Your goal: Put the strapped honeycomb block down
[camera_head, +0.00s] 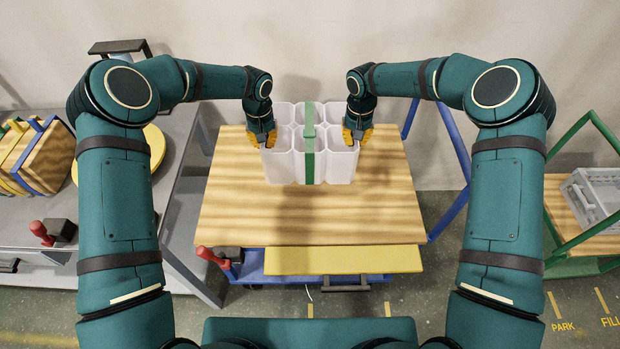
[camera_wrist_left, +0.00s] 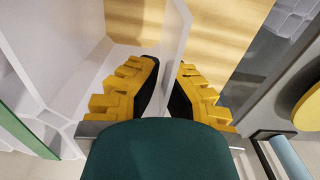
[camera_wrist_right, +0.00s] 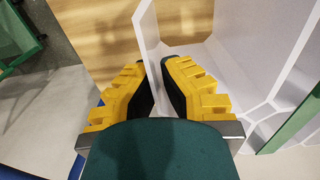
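The honeycomb block (camera_head: 340,165) is white, with several open cells and a green strap (camera_head: 309,160) around its middle. It is upright at the back of a wooden tabletop (camera_head: 300,220). I cannot tell whether its underside touches the wood. My left gripper (camera_head: 263,140) is at its left side, shut on an outer wall that also shows between the fingers in the left wrist view (camera_wrist_left: 178,40). My right gripper (camera_head: 357,138) is at its right side, shut on the opposite wall, seen in the right wrist view (camera_wrist_right: 148,35). The block partly hides the tabletop behind it.
The tabletop's front is clear. A yellow board (camera_head: 340,260) and a red-handled clamp (camera_head: 215,258) are at its front edge. A grey bench (camera_head: 185,170) with boards stands left. A green-framed stand (camera_head: 560,215) with a grey crate (camera_head: 590,195) stands right.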

